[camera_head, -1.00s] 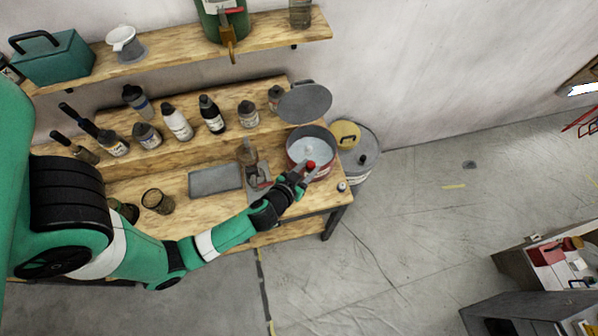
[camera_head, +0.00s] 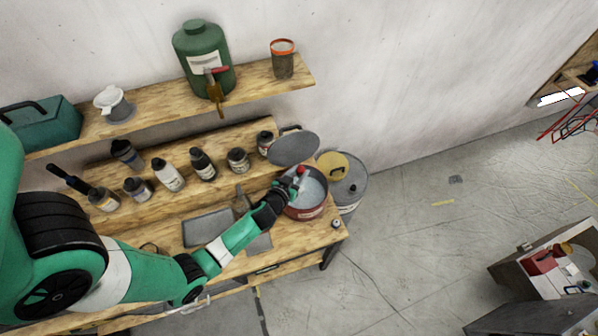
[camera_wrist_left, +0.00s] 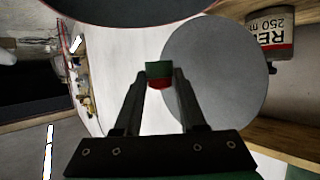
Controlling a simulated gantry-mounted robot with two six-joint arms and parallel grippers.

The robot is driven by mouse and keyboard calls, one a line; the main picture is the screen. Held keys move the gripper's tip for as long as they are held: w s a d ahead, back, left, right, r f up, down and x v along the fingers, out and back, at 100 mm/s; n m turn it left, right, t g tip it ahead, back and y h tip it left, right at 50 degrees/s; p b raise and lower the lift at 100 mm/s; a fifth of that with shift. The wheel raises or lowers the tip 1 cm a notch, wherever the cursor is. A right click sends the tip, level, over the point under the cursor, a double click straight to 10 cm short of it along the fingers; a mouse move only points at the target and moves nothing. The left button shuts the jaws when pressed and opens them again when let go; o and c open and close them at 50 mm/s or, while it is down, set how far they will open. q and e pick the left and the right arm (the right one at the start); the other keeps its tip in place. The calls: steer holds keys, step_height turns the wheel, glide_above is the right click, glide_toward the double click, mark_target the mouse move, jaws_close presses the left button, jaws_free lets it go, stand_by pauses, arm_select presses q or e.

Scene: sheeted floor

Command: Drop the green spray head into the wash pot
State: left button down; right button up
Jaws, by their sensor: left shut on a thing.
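The wash pot (camera_head: 309,212) is a red round pot at the right end of the bench, with pale contents. Its grey round lid (camera_head: 294,148) stands open behind it and also fills the middle of the left wrist view (camera_wrist_left: 225,85). My left gripper (camera_head: 299,174) is over the pot's back-left part, near the lid. It is shut on the spray head (camera_wrist_left: 160,74), a small green and red piece between the fingertips. In the head view only a red bit of it shows. It looks held above the pot; the exact height is unclear. My right gripper is not in view.
Several bottles (camera_head: 168,174) line the raised bench step behind my left arm. A grey tray (camera_head: 207,228) lies left of the pot. A grey drum (camera_head: 349,190) with a yellow patch stands right of the bench. A shelf (camera_head: 150,112) runs above. Open floor lies to the right.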

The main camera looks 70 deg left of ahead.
arm_select(q)
step_height(320, 180, down, 2)
steer(key=shift+f+b, duration=0.1)
steer(key=shift+b, duration=0.4)
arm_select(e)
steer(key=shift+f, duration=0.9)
arm_select(q)
steer(key=shift+c, duration=2)
jaws_free()
steer(key=v, duration=1.2)
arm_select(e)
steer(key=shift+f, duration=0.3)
arm_select(q)
steer(key=shift+w, duration=0.1)
